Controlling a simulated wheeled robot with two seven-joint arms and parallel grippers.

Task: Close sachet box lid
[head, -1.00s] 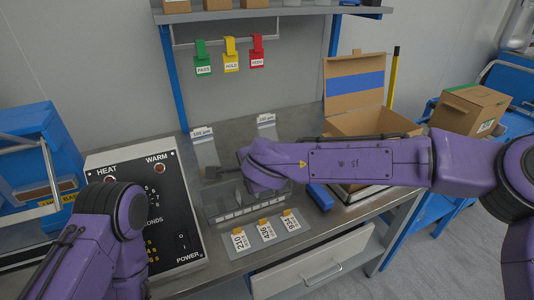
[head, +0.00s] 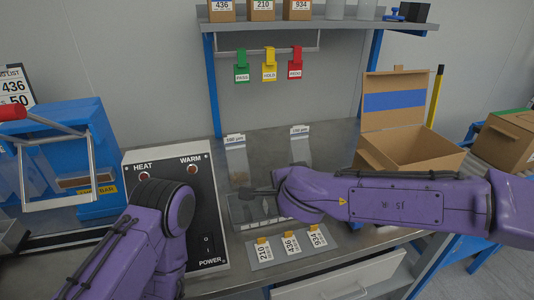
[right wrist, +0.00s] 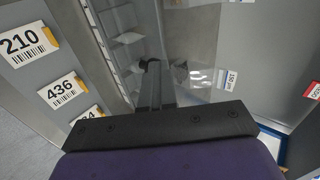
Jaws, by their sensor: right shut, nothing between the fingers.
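A low, clear, compartmented box (head: 243,212), which looks like the sachet box, sits on the metal bench in front of me. Its pale sachets show in a row in the right wrist view (right wrist: 128,38). The lid is see-through or hidden, and I cannot tell its angle. My right gripper (head: 248,190) reaches in from the right, over the back part of the box. In the right wrist view the fingers (right wrist: 160,72) are together and empty, above or against the box; contact is unclear. My left arm is at the lower left, its gripper out of view.
A heat sealer panel (head: 175,190) stands left of the box. Number cards (head: 291,244) lie in front. An open cardboard carton (head: 425,145) with a raised flap stands at the right. A shelf (head: 320,27) with coloured tags hangs behind. Two film strips lie behind the box.

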